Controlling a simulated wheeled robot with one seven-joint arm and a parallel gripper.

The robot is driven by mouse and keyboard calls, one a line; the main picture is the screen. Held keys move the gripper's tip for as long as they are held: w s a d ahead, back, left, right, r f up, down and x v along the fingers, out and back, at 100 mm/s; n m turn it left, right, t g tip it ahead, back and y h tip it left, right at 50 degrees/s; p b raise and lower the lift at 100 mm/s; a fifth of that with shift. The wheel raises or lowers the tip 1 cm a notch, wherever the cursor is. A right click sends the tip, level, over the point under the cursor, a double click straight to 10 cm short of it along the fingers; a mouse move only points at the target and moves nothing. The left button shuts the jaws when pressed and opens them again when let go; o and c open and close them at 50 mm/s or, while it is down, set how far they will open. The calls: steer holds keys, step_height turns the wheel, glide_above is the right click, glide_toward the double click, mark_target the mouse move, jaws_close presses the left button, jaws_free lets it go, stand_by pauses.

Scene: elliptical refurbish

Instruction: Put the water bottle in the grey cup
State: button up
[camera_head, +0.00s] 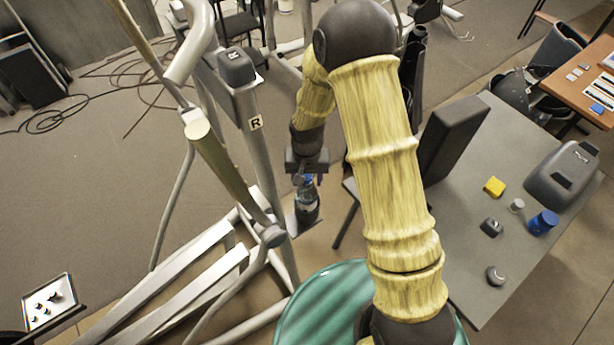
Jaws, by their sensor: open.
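The water bottle (308,208), dark with blue near its top, stands roughly upright by a small dark flat surface beside the elliptical. My gripper (304,176) is right above the bottle, at its top, with its jaws open. The fingers are small and dark here, and I cannot tell whether they touch the bottle. I cannot surely tell which thing is the grey cup. A small light grey round piece (517,205) and a darker grey round piece (496,275) are on the grey table at the right.
The elliptical's grey frame (250,125) rises close left of my gripper. The grey table (465,240) also holds a yellow block (494,187), a blue container (543,222) and a small dark box (491,227). A teal round surface (320,310) is at the bottom. Cables (125,75) lie on the floor.

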steer(key=shift+r, duration=0.2)
step_height(320, 180, up, 12)
steer(key=b, duration=0.4)
steer(key=shift+d+f, duration=0.1)
stand_by(0.6)
steer(key=s+d+r+t, duration=0.2)
steer(key=s+d, duration=1)
steer(key=d, duration=0.1)
steer(key=shift+d+t, duration=0.2)
steer(key=shift+t, duration=0.1)
steer(key=shift+s+f, duration=0.1)
steer(key=b+x, duration=0.1)
steer(key=b, duration=0.1)
steer(key=b+x, duration=0.2)
steer(key=shift+s+f, duration=0.4)
